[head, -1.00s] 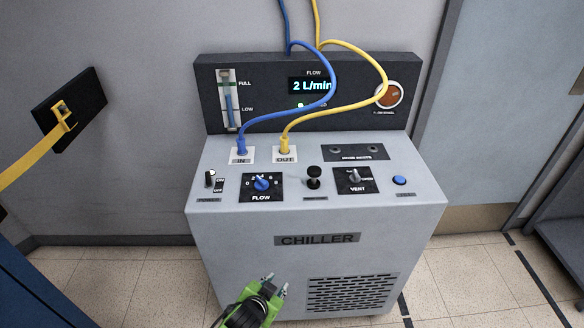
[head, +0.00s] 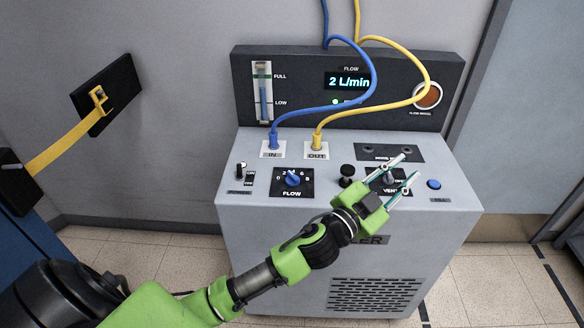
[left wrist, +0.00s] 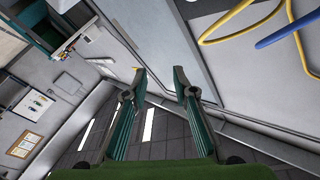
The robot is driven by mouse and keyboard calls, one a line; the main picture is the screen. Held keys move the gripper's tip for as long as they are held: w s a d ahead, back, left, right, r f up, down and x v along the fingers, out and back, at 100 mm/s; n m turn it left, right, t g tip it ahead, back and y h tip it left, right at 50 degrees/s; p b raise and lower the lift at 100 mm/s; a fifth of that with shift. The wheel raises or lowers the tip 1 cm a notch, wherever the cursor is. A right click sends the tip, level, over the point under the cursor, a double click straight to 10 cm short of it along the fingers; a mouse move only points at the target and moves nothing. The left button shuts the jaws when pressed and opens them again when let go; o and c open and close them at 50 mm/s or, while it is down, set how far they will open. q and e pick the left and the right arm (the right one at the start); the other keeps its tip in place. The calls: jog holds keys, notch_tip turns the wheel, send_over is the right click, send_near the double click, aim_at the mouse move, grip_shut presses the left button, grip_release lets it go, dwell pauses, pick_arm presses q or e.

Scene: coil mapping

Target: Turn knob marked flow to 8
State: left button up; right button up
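The blue FLOW knob (head: 292,178) sits on a black plate with numbers on the chiller's (head: 240,215) sloped top. Its pointer looks near the 2 mark, though the small marks are hard to read. The display (head: 348,82) reads 2 L/min. My left gripper (head: 408,168) is to the right of the FLOW knob, in front of the VENT knob (head: 388,178), which it partly covers. Its fingers are apart and empty. The left wrist view shows the two open fingers (left wrist: 158,78) with nothing between them. My right gripper is not in view.
A blue hose (head: 300,119) and a yellow hose (head: 370,113) loop above the IN and OUT ports behind the knobs. A black knob (head: 346,172) stands between FLOW and VENT. A yellow strap (head: 62,148) spans the left side. A blue button (head: 434,184) is at right.

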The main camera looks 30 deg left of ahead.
pick_arm(q)
jog(key=d+r+m+g+h, duration=0.2)
jog(key=d+r+m+h, duration=0.4)
jog(key=d+m+h, duration=0.1)
jog(key=m+g+y, duration=0.6)
jog(key=g+y, duration=0.7)
jog(key=g, duration=0.4)
send_over(290, 172)
notch_tip(290, 172, down, 4)
jog(key=shift+m, duration=0.3)
notch_tip(290, 172, down, 13)
jog(key=shift+f+p, duration=0.2)
jog(key=shift+p, duration=0.6)
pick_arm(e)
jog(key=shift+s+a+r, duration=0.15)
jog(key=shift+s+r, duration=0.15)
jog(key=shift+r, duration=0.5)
